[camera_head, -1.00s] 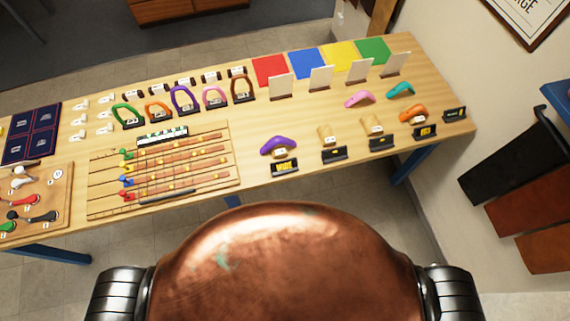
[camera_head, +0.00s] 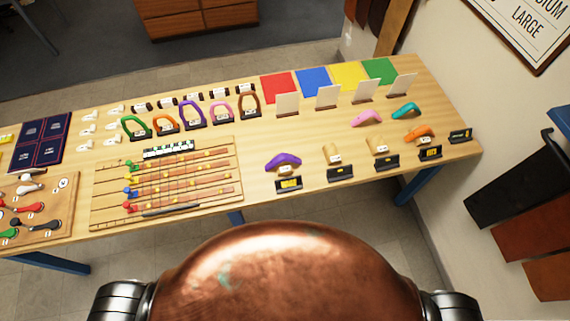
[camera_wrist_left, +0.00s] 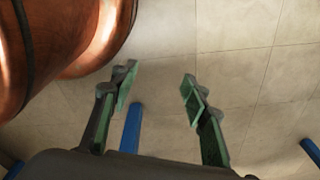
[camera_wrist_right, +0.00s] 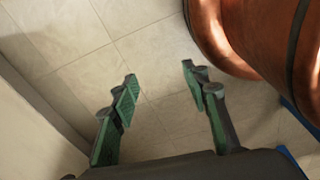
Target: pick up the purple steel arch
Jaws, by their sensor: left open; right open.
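Two purple arched pieces show in the head view. A low curved purple arch (camera_head: 283,159) lies at the front middle of the table, at a small pale block behind a black label stand (camera_head: 289,184). A taller upright purple arch (camera_head: 192,113) stands in a row of coloured arches further back left. I cannot tell from the picture which one is steel. My left gripper (camera_wrist_left: 157,90) is open and empty over the floor in the left wrist view. My right gripper (camera_wrist_right: 158,85) is also open and empty over the floor. Both are away from the arches.
A pink arch (camera_head: 366,118), a teal arch (camera_head: 406,110) and an orange arch (camera_head: 419,133) lie right on the table. White cards stand before coloured mats at the back. A strung wooden board (camera_head: 215,201) lies left of the low purple arch.

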